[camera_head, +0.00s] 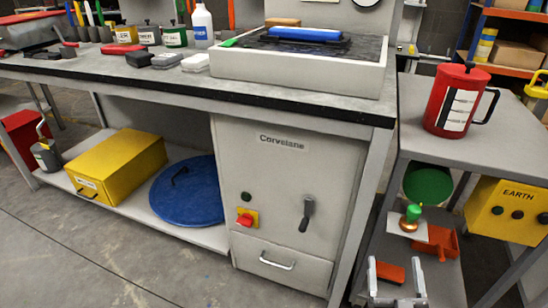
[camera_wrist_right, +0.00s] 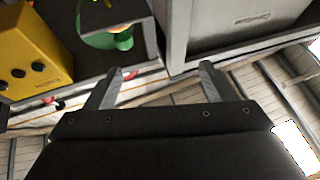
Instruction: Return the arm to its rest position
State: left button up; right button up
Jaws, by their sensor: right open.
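My right gripper (camera_head: 396,277) shows at the lower right of the head view, in front of the lower shelf of the side cart. Its two pale fingers are apart with nothing held between them. In the right wrist view the same open fingers (camera_wrist_right: 160,85) stand apart, with floor and shelf edges seen beyond them. My left gripper is in neither view.
The grey workbench (camera_head: 150,75) carries bottles, cans and a white tray (camera_head: 300,72). A cabinet (camera_head: 280,200) sits below it. The side cart (camera_head: 420,160) holds a red jug (camera_head: 455,98); a yellow EARTH box (camera_head: 508,210) is lower right. Floor at front left is clear.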

jog(key=s+d+f+g+p, duration=0.1)
jog(key=s+f+g+p, duration=0.5)
jog(key=f, duration=0.3)
jog(key=s+d+f+g+p, duration=0.1)
jog(key=s+f+g+p, duration=0.2)
jog(key=f+g+p, duration=0.45)
pick_arm(q)
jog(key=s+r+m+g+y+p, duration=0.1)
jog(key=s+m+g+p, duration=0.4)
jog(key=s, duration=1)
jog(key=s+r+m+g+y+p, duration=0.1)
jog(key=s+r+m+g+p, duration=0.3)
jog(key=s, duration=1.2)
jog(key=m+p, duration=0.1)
jog(key=p, duration=0.3)
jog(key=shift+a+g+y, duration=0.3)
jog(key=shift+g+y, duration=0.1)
pick_arm(e)
jog(key=s+d+f+g, duration=0.1)
jog(key=s+f+g, duration=0.2)
jog(key=s, duration=1.1)
jog(key=s+d+f+g, duration=0.2)
jog(key=s+g, duration=0.3)
jog(key=s, duration=0.9)
jog(key=shift+d+f+y, duration=0.3)
jog(key=shift+f, duration=0.35)
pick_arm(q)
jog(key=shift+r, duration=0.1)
pick_arm(e)
jog(key=shift+g, duration=0.25)
